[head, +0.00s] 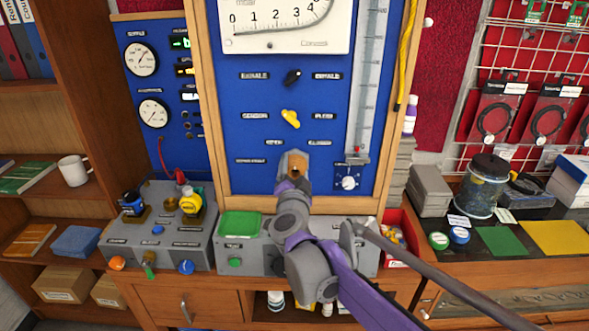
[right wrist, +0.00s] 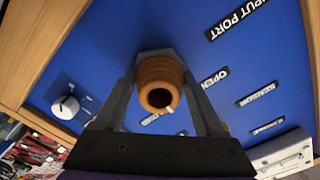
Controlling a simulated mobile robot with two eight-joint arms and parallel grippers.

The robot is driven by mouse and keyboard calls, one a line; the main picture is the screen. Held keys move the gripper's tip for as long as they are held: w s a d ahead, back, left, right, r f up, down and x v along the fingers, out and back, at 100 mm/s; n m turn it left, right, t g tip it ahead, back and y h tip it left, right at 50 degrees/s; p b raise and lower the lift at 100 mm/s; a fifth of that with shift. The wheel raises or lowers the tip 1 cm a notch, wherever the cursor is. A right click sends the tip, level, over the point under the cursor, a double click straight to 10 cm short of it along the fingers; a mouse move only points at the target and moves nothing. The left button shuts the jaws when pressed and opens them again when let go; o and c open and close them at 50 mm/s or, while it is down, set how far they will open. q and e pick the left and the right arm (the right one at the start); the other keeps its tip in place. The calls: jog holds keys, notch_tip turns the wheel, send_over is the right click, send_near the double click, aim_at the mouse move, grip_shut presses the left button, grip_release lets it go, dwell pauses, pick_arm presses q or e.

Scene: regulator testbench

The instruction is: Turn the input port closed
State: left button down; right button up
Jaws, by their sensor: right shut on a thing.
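The input port fitting (right wrist: 160,82), an orange-brown ribbed round piece with a dark hole and a small pale mark at its rim, sticks out from the blue panel in the right wrist view. It shows in the head view as a small brown patch (head: 296,172), mostly hidden by my gripper. My right gripper (head: 294,163) reaches the lower part of the panel and is shut on the fitting, one finger on each side. An INPUT PORT label (right wrist: 238,18) and an OPEN label (right wrist: 215,79) are on the panel beside it. My left gripper is not in view.
A yellow knob (head: 290,118) and a black knob (head: 292,77) are above on the panel. A white dial (head: 348,183) is to the right. A vertical gauge tube (head: 366,80) runs along the panel's right side.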

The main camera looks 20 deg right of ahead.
jog(key=m, duration=0.4)
jog(key=shift+r+m+p, duration=0.1)
jog(key=shift+m+p, duration=0.2)
jog(key=shift+p, duration=0.05)
jog(key=m+p, duration=0.1)
jog(key=m, duration=0.3)
jog(key=shift+m, duration=0.3)
jog(key=o, duration=1.3)
jog(key=shift+o, duration=0.2)
jog(key=b+v, duration=0.1)
jog(key=v, duration=1)
jog(key=shift+w+a, duration=0.1)
